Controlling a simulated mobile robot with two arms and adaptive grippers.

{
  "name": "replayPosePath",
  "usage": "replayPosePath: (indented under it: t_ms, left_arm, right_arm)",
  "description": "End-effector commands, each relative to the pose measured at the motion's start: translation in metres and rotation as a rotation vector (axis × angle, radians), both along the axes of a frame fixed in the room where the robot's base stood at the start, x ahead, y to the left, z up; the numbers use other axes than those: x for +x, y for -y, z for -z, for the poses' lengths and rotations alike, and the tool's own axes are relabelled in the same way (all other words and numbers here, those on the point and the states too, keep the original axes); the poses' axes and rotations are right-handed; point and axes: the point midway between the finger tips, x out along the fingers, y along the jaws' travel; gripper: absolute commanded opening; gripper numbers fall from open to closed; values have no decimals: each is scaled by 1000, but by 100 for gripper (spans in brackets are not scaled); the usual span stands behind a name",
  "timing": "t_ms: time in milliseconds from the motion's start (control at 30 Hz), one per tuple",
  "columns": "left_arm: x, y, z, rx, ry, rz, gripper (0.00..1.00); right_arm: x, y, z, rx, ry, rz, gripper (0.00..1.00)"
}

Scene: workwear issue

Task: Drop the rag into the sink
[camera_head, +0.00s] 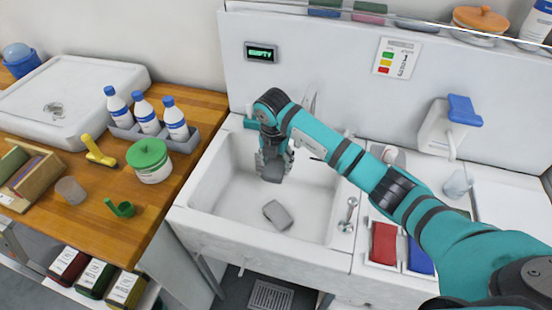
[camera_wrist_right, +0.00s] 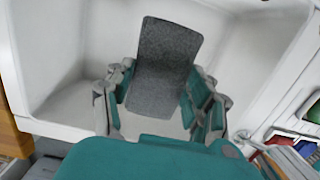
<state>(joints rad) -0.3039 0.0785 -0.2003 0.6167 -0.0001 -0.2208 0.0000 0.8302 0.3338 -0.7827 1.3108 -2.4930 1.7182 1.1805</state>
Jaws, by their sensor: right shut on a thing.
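The white sink (camera_head: 214,185) stands at the centre, its basin open at the top. My right gripper (camera_head: 274,163) hangs over the basin, pointing down, below the rim's back edge. It is shut on the grey rag (camera_head: 271,170). In the right wrist view the rag (camera_wrist_right: 165,60) shows as a speckled grey rectangle between the fingers (camera_wrist_right: 160,100), with white basin walls around it. A separate grey piece (camera_head: 278,214) lies on the basin floor, below and apart from the gripper; I cannot tell what it is. My left gripper is not in view.
A tap handle (camera_head: 348,215) stands at the sink's right rim. Red (camera_head: 383,243) and blue items lie further right.

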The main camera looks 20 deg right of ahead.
Motion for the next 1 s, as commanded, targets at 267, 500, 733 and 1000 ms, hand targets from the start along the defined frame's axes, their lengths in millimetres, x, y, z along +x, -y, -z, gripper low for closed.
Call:
replayPosePath:
  t_ms: [267, 500, 733, 1000]
  left_arm:
    - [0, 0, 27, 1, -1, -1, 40]
    - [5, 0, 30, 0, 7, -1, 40]
    - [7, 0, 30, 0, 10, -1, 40]
    - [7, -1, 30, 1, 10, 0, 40]
  right_arm:
    - [0, 0, 38, 0, -2, 2, 22]
    - [0, 0, 44, 0, 1, 1, 22]
    - [0, 0, 44, 0, 1, 1, 63]
    - [0, 0, 44, 0, 1, 1, 81]
